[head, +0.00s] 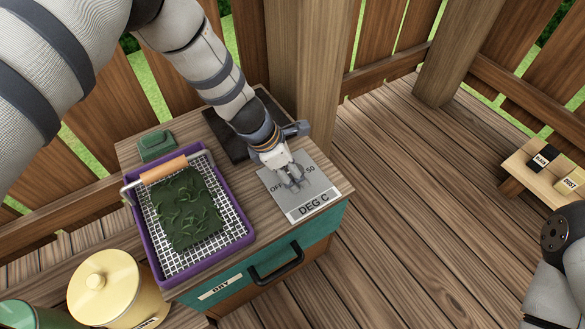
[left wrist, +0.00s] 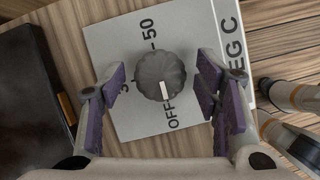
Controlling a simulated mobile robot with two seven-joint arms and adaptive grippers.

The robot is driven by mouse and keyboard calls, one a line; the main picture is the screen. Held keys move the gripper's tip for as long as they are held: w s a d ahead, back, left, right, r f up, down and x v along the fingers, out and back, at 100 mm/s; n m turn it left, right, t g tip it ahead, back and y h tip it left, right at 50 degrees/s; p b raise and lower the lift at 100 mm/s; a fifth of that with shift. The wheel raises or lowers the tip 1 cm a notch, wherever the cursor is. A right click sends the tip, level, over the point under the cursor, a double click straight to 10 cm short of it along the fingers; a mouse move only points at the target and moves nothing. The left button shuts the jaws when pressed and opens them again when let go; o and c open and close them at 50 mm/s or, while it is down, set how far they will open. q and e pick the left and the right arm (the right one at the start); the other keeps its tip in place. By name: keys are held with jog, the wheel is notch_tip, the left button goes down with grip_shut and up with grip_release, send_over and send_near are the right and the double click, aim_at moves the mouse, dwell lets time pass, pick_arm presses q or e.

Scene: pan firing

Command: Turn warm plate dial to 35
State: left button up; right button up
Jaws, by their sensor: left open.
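The warm plate dial (left wrist: 158,72) is a grey ridged knob on a pale plate (head: 313,204) lettered "DEG C", on the wooden top of a cabinet. In the left wrist view its white pointer mark faces "OFF". The "50" mark is readable; another mark starting with "3" is partly hidden by a finger. My left gripper (head: 291,183) is over the plate with its fingers open on both sides of the dial; I cannot tell whether they touch it. In the head view the gripper mostly hides the dial. My right gripper is out of view; only part of my right arm shows.
A purple tray (head: 240,241) with a mesh and dark green leaves stands left of the plate. A dark flat slab (head: 226,142) lies behind it, near a green box (head: 157,145). A cream lidded pot (head: 118,290) stands front left. A low stand (head: 526,172) with labelled blocks is far right.

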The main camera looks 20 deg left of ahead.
pick_arm(q)
jog(key=c, duration=1.1)
jog(key=shift+c, duration=0.2)
